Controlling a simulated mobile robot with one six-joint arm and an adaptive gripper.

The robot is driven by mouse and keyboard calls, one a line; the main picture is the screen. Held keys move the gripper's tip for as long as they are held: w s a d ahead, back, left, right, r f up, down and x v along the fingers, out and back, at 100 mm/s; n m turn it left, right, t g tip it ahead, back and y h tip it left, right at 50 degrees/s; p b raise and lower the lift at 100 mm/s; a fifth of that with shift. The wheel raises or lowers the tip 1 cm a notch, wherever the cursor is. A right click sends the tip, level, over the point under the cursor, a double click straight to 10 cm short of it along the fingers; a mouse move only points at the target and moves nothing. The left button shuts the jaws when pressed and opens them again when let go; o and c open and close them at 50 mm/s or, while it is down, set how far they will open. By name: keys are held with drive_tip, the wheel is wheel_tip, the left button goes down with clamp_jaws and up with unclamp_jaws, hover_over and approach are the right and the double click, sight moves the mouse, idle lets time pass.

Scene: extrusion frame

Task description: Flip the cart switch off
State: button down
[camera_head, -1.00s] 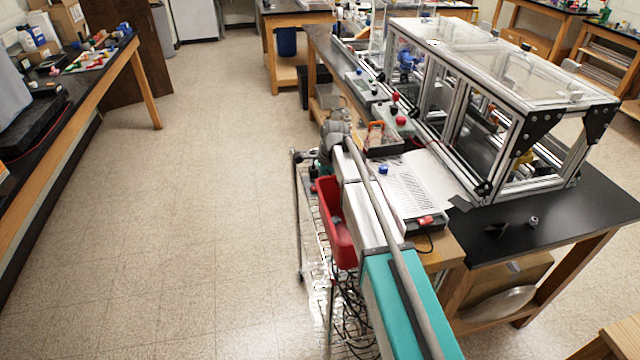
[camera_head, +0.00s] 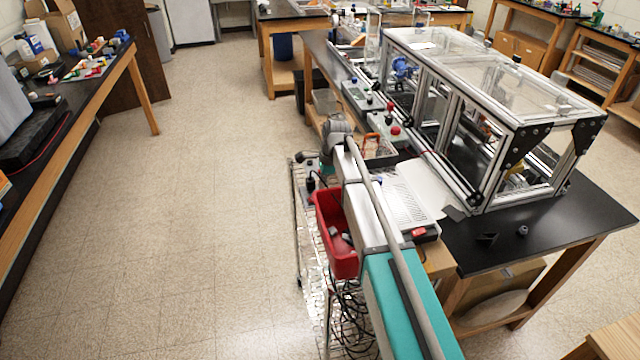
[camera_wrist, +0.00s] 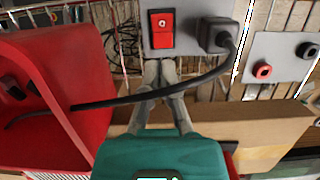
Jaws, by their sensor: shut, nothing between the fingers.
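The cart switch (camera_wrist: 162,29) is a red rocker on a grey plate, at the top middle of the wrist view. My gripper (camera_wrist: 159,66) is shut and empty, its fingertips at the plate's lower edge, just below the switch. I cannot tell whether the tips touch the plate. A black plug (camera_wrist: 216,35) sits right of the switch, and its cable (camera_wrist: 120,101) crosses the fingers in the picture.
A red bin (camera_head: 322,225) sits on the cart; it also fills the left of the wrist view (camera_wrist: 75,75). A plate with red and black sockets (camera_wrist: 285,48) is at right. The black bench (camera_head: 570,220) bears an extrusion frame (camera_head: 505,155). The floor at left (camera_head: 200,200) is clear.

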sight(312, 200)
drive_tip(key=p+v, duration=0.8)
drive_tip(key=v, duration=0.1)
drive_tip(key=shift+d, duration=0.2)
drive_tip(key=shift+a, duration=0.1)
idle(0.5)
drive_tip(key=shift+s+a+y, duration=0.15)
drive_tip(key=shift+a+y, duration=0.15)
drive_tip(key=shift+a, duration=0.3)
drive_tip(key=shift+f, duration=0.1)
drive_tip(key=b+x, duration=1.3)
drive_tip(key=shift+f, duration=0.2)
drive_tip(key=shift+s+a+f, duration=0.1)
drive_tip(key=shift+a+f, duration=0.05)
idle(0.6)
idle(0.5)
